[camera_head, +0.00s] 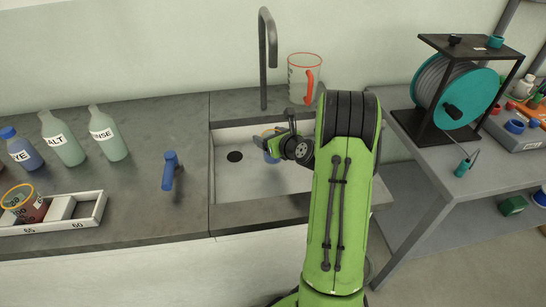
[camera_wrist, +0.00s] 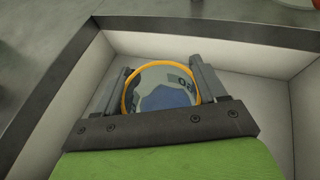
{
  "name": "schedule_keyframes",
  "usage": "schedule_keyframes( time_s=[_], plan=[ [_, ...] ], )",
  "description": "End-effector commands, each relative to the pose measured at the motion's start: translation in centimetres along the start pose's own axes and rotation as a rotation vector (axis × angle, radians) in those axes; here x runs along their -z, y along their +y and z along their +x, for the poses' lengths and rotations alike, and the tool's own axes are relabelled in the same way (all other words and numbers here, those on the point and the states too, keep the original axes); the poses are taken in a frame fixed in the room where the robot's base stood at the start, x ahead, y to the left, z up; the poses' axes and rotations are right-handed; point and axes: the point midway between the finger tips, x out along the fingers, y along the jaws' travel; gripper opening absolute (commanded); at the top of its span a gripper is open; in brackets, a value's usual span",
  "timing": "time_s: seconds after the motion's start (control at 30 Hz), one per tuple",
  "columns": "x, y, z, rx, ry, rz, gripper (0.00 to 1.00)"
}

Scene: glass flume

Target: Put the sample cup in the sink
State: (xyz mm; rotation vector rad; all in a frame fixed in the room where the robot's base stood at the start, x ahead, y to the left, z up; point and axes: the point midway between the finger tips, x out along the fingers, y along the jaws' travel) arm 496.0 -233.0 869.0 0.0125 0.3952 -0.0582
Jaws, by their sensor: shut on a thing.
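The sample cup (camera_wrist: 162,88) shows in the wrist view between my gripper's fingers. It is a clear cup with an orange rim, dark print and something blue in or behind it. My gripper (camera_wrist: 165,85) is shut on it. In the head view my gripper (camera_head: 271,146) is over the sink (camera_head: 230,184), and the cup (camera_head: 268,152) is a small blue and orange patch largely hidden by the gripper. The sink is a pale rectangular basin with a dark drain. I cannot tell whether the cup touches the basin floor.
A tall dark faucet (camera_head: 264,60) stands behind the sink, beside a clear jug (camera_head: 300,75) with red marks. A blue-handled object (camera_head: 170,170) stands left of the sink. Bottles (camera_head: 62,140) and a tray (camera_head: 75,224) holding another orange-rimmed cup (camera_head: 24,203) are farther left. A reel (camera_head: 455,90) stands right.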

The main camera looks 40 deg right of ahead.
Motion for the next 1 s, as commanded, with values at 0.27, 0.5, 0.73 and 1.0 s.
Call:
schedule_keyframes(
  time_s=[0.27,0.5,0.73,1.0],
  plan=[
    [4.0,0.0,1.7,0.001,-0.001,-0.001,0.4],
    [3.9,0.0,1.6,0.001,-0.002,-0.001,0.4],
    [4.0,0.0,1.7,0.001,-0.002,-0.001,0.96],
    [3.8,0.0,1.6,0.001,-0.002,-0.002,0.96]
  ],
)
